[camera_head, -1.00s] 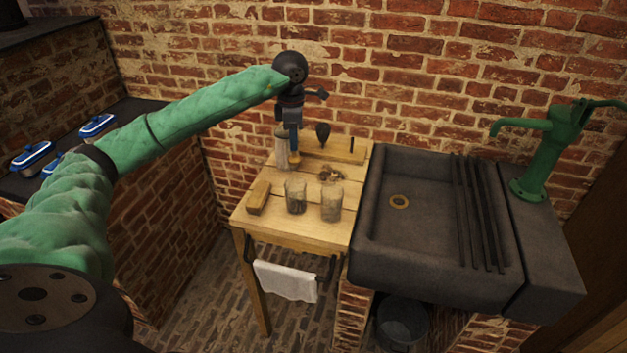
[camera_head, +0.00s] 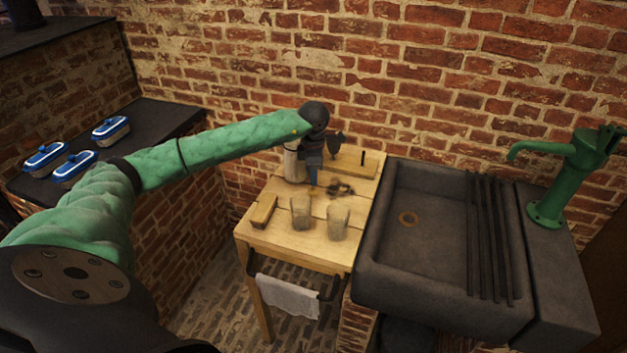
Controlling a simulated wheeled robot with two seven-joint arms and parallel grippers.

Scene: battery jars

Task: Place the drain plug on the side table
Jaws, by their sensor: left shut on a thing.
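The dark stone sink (camera_head: 390,270) stands right of the table. Its brass drain ring (camera_head: 408,218) is bare, with no plug showing in it. My right gripper is not in view.
Two glass jars (camera_head: 301,212) (camera_head: 337,220) and a wooden block (camera_head: 264,210) stand at the table's front. Brown bits (camera_head: 341,189) lie behind the jars. A pale cylinder (camera_head: 293,163) and a wooden rack (camera_head: 357,162) are at the back. A green pump (camera_head: 570,170) stands right.

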